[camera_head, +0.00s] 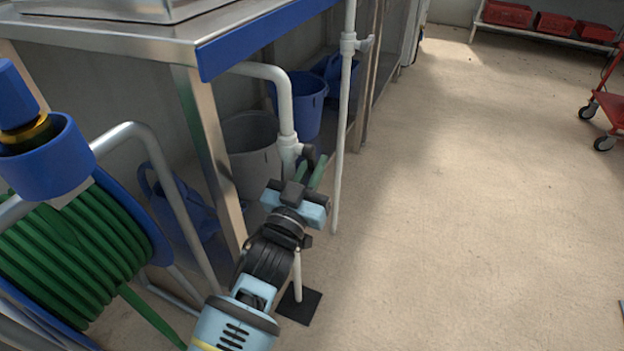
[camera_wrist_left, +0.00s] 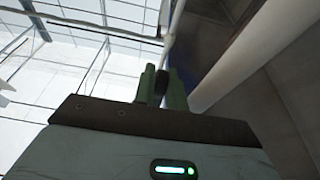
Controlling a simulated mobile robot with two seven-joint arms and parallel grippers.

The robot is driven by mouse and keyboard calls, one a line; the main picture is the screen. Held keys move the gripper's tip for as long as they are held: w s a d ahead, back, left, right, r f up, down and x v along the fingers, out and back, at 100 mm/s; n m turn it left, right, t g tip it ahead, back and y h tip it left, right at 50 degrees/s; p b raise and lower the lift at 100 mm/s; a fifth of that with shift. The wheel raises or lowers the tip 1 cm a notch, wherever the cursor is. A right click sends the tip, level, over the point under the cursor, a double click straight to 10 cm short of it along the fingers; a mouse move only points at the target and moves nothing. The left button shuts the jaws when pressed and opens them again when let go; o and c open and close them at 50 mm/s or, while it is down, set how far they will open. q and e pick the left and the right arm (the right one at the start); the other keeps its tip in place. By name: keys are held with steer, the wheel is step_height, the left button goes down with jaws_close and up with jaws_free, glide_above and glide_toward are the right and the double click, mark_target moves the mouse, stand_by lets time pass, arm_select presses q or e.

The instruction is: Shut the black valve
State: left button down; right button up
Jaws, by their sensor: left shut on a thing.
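The black valve (camera_head: 308,152) is a small dark handle on the white pipe (camera_head: 285,100) beside the workbench. My left gripper (camera_head: 316,170) reaches it from the front, with its green fingers at the handle. In the left wrist view, the dark valve handle (camera_wrist_left: 161,84) sits between the two green fingertips (camera_wrist_left: 160,80). The left gripper is shut on the handle. The gripper body hides the lower part of the valve joint in the head view. My right gripper is in neither view.
A thin white upright pipe (camera_head: 344,130) with its own tap stands just right of the gripper. A metal workbench (camera_head: 110,45) is at the left, with a grey bucket (camera_head: 250,160) and blue bucket (camera_head: 305,100) beneath. A green hose reel (camera_head: 75,260) stands at left.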

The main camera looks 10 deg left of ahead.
mark_target(311, 172)
arm_select(q)
steer(key=shift+w+d+f+t+b, duration=0.1)
steer(key=shift+w+f+t+b, duration=0.05)
steer(key=shift+t+b, duration=0.2)
steer(key=c, duration=1.8)
jaws_free()
steer(key=shift+o, duration=0.4)
steer(key=p+v, duration=0.1)
steer(key=v, duration=0.2)
steer(key=p+v, duration=0.1)
steer(key=v, duration=0.2)
steer(key=shift+s, duration=0.3)
steer(key=shift+s+a+f, duration=0.15)
steer(key=shift+s+a, duration=0.15)
steer(key=shift+s, duration=0.2)
